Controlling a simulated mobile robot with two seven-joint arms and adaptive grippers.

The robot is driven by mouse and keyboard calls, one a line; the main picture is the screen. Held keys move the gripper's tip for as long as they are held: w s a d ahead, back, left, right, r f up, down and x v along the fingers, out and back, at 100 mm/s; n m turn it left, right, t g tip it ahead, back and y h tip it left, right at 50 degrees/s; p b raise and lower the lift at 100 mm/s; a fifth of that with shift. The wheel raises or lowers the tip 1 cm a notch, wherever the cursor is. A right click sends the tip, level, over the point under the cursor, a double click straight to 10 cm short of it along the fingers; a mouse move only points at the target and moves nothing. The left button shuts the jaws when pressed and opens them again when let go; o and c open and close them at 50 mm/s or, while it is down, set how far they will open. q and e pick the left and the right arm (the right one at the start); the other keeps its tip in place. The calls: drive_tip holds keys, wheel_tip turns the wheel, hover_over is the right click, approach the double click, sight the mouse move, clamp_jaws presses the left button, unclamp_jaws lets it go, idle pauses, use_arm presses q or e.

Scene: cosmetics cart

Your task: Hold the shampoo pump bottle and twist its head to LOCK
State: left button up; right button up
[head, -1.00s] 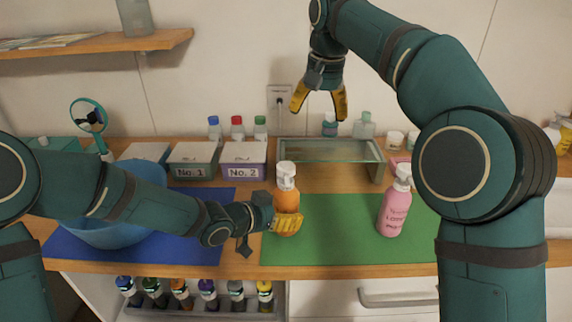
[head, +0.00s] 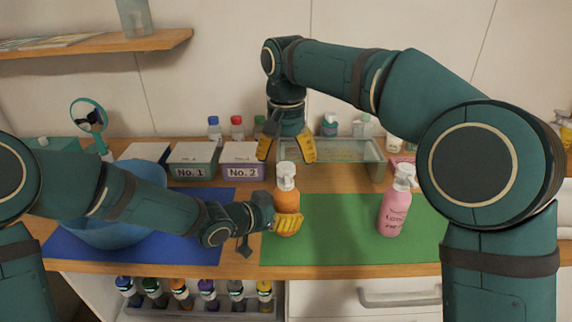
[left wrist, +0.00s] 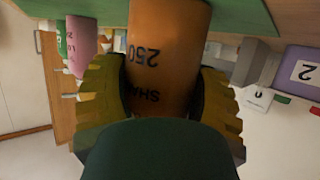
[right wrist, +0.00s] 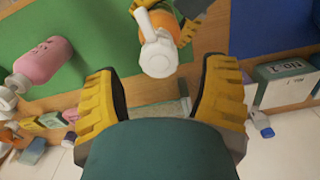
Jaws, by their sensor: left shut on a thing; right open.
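The shampoo bottle is orange (head: 285,205) with a white pump head (head: 286,176) and stands upright at the left edge of the green mat. My left gripper (head: 287,224) is shut around its lower body; in the left wrist view the orange body (left wrist: 165,55) sits between both fingers and shows "SHA" and "250". My right gripper (head: 287,152) is open and empty, above and slightly behind the pump head. In the right wrist view the pump head (right wrist: 157,45) lies ahead of the open fingers (right wrist: 165,100), apart from them, its nozzle towards the upper left.
A pink lotion pump bottle (head: 395,208) stands on the right of the green mat (head: 335,240). A blue bowl (head: 105,232) is on the blue mat at left. Labelled boxes (head: 243,160) and a glass-topped stand (head: 375,160) are behind.

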drive_tip(key=shift+f, duration=1.35)
drive_tip(key=shift+c, duration=0.2)
